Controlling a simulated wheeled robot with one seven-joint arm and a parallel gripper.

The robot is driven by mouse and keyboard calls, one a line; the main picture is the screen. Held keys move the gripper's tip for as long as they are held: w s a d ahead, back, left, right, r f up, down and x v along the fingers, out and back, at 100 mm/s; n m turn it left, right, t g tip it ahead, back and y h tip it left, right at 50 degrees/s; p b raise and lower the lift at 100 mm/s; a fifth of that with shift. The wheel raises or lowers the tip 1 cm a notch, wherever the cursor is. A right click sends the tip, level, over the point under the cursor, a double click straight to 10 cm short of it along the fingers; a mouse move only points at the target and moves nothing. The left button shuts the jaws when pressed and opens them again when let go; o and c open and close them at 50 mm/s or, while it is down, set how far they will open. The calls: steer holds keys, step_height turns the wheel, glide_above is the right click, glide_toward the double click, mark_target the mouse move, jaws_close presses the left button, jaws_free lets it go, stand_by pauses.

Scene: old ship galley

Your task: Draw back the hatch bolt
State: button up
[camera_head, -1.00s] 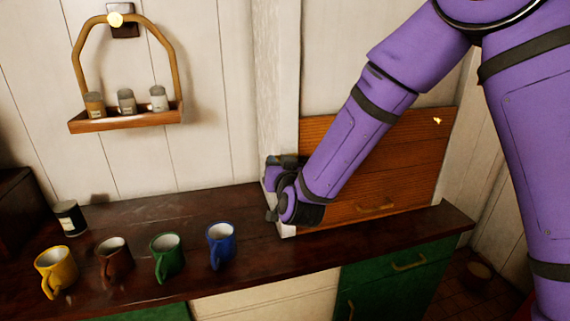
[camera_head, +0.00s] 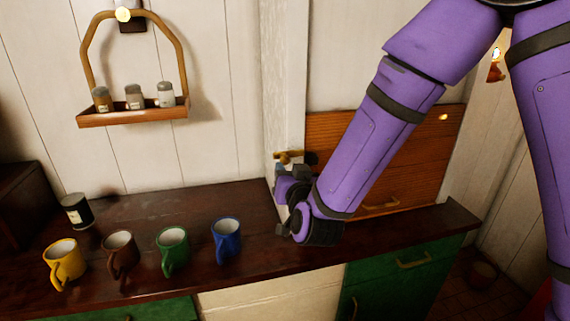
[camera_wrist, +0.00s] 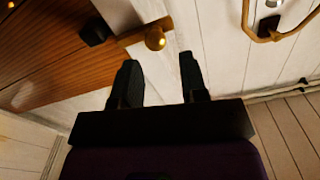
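The hatch (camera_head: 400,150) is a brown wooden panel standing shut against the wall behind the counter, partly hidden by my arm. The brass bolt (camera_head: 288,156) shows at its left edge, on the pale post, with a dark fitting beside it. In the wrist view the bolt's round brass knob (camera_wrist: 155,40) lies just ahead of the fingertips, and a dark fitting (camera_wrist: 92,32) sits on the hatch's edge to its left. My gripper (camera_wrist: 158,68) is open, its two dark fingers apart with nothing between them. In the head view the fingers are mostly hidden.
The dark counter (camera_head: 200,200) runs below. Yellow, brown, green and blue (camera_head: 226,237) mugs stand left of my gripper, with a black jar (camera_head: 76,211) behind them. A hanging shelf (camera_head: 135,114) with three small jars is on the wall at left.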

steer(key=v, duration=0.4)
steer(key=shift+s+d, duration=0.15)
steer(key=shift+s, duration=0.25)
steer(key=s+d+r+n+g+h, duration=0.15)
steer(key=d+r+g, duration=0.45)
steer(key=d+r, duration=0.6)
steer(key=s+d+r+m+g+h, duration=0.2)
steer(key=s+d+g, duration=0.4)
steer(key=s+d, duration=1.1)
steer(key=s+h, duration=0.1)
steer(key=s, duration=0.3)
steer(key=shift+s+d, duration=0.2)
steer(key=shift+d, duration=0.2)
